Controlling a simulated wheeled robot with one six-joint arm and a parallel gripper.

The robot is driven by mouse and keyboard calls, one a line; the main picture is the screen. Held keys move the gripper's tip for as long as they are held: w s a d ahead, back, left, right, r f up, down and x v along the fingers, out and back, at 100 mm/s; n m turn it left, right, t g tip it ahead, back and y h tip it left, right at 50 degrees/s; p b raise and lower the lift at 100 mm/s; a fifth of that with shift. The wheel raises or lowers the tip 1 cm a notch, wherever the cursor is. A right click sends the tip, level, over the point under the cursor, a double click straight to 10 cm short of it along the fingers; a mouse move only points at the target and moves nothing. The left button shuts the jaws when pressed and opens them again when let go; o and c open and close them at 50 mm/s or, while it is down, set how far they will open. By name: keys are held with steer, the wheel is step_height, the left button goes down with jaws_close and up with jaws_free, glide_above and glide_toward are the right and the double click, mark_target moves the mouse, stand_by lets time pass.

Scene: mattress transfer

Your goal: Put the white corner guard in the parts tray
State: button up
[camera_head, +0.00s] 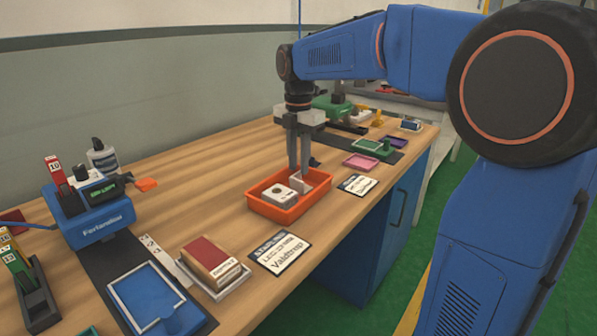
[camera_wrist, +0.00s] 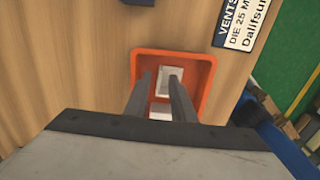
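The orange parts tray (camera_head: 282,217) stands on the wooden bench and holds two white pieces. A white angled piece, which looks like the corner guard (camera_head: 319,180), is in its right part. A white block with a dark round mark (camera_head: 279,195) is in its left part. My gripper (camera_head: 299,173) points down over the tray, its two fingers apart. In the wrist view the open fingers (camera_wrist: 160,78) reach over the tray (camera_wrist: 206,75). White surfaces show between and behind them, with one fingertip overlapping a white piece. I see nothing clamped; contact at the tips is unclear.
A printed card (camera_head: 280,252) and another card (camera_head: 357,184) lie beside the tray. A red-topped box (camera_head: 210,262), a blue tray (camera_head: 150,298) and a blue device (camera_head: 97,217) are at left. Pink (camera_head: 361,162) and green trays (camera_head: 373,147) are farther back. Bare wood lies left of the tray.

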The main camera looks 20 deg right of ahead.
step_height(320, 180, up, 9)
steer(key=shift+f, duration=0.2)
steer(key=s+d+f+m, duration=0.1)
steer(key=s+f+m, duration=0.1)
steer(key=s+m, duration=0.2)
steer(key=s+d+f+m+t, duration=0.1)
steer(key=s+d+f+m, duration=0.1)
steer(key=s, duration=0.5)
steer(key=s+d+f+m+t, duration=0.1)
steer(key=s+f+m, duration=0.2)
steer(key=s+m, duration=0.3)
steer(key=shift+d+f+m, duration=0.15)
steer(key=shift+d+m, duration=0.15)
steer(key=shift+m, duration=0.1)
steer(key=s+d+f+m+t, duration=0.2)
steer(key=s+f+m, duration=1)
steer(key=s+f, duration=0.1)
steer(key=shift+s+f+t, duration=0.15)
steer(key=shift+s+t, duration=0.05)
steer(key=shift+t, duration=0.2)
